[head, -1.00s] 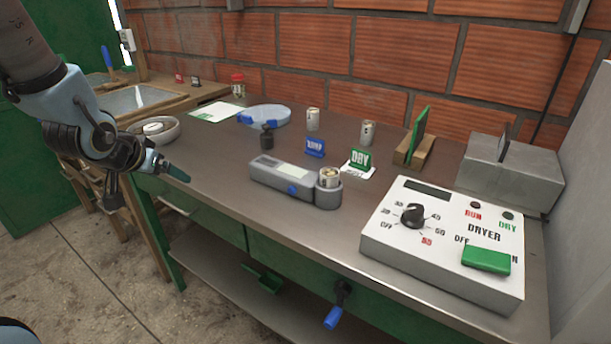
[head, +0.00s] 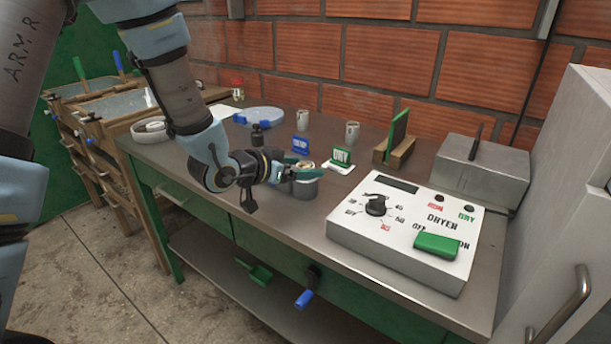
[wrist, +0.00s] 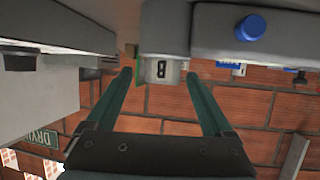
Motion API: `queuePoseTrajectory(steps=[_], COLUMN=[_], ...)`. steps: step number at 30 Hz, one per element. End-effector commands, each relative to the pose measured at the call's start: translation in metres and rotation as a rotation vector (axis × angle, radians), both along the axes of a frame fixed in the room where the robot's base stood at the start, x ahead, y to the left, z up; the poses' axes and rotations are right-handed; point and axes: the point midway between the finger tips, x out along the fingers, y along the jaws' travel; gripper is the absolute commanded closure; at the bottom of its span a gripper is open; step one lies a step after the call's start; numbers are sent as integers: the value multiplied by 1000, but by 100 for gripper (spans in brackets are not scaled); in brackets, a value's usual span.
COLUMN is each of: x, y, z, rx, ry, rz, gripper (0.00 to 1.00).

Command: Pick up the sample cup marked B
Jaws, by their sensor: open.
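The sample cup marked B (wrist: 162,71) shows its black letter in the wrist view, where the picture is upside down. The cup sits in the round holder of the grey meter (wrist: 220,30). My gripper (wrist: 159,74) is open, with one teal finger on each side of the cup's exposed part. Gaps show between fingers and cup. In the head view the cup (head: 306,165) stands in the meter's round end (head: 305,188), and my gripper (head: 297,168) is at its rim level. My wrist hides most of the meter there.
Two other cups, one farther left (head: 302,122) and one at right (head: 352,133), stand behind on the bench. The dryer box (head: 405,235) is to the right.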

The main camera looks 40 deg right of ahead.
Motion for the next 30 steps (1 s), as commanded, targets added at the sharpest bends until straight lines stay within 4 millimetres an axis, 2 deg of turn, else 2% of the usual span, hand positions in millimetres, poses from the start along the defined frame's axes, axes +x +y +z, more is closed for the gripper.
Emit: queuePoseTrajectory(steps=[9, 18, 30], x=[5, 6, 6], y=[-36, -39, -39], z=[-15, -18, -18], rx=[0, 1, 1], ry=[0, 0, 0], rz=[-1, 1, 1], gripper=[14, 15, 60])
